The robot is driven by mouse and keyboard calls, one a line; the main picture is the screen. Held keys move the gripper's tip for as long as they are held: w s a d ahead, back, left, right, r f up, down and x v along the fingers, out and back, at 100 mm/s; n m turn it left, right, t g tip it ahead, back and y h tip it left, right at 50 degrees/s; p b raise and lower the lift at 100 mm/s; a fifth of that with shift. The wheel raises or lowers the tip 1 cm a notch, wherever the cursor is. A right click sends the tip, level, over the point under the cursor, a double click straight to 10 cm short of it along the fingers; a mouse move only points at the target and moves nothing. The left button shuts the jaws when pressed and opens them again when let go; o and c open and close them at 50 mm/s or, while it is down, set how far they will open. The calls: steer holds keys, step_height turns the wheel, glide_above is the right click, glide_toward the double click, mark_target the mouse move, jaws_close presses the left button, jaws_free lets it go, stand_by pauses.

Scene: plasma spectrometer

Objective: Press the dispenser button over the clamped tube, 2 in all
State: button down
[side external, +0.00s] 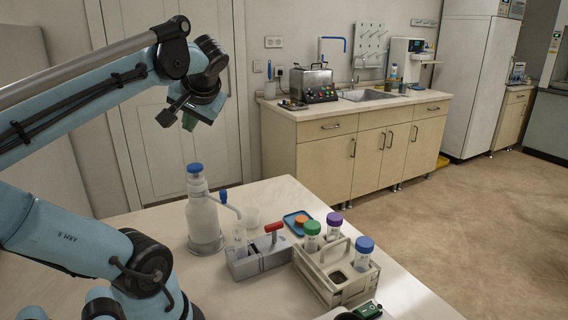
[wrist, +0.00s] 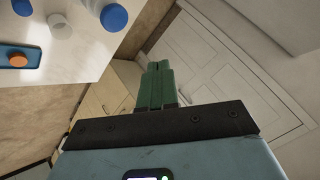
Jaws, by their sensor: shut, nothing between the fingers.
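The dispenser is a white bottle (side external: 203,222) standing on the table, with a blue button (side external: 195,168) on top. Its spout reaches right over a clear tube (side external: 240,240) held upright in a grey clamp block (side external: 262,261) with a red handle (side external: 274,228). The liquid level in the tube is too small to tell. My gripper (side external: 189,124) is shut and empty, well above the button and apart from it. In the wrist view the green fingers (wrist: 160,85) are together, and a round blue top (wrist: 113,17), apparently the button, shows at the upper edge.
A rack (side external: 335,275) with green-, purple- and blue-capped tubes stands right of the clamp. A blue tray (side external: 289,225) with an orange cap (side external: 304,219) lies behind it. A clear cup (side external: 251,215) stands behind the clamp. The air around my gripper is free.

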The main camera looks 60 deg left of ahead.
mark_target(197, 167)
steer(key=shift+f, duration=3.15)
steer(key=shift+f, duration=0.1)
steer(key=shift+f, duration=0.3)
steer(key=shift+f, duration=0.8)
stand_by(0.4)
steer(key=shift+r, duration=1.25)
steer(key=shift+r, duration=2.5)
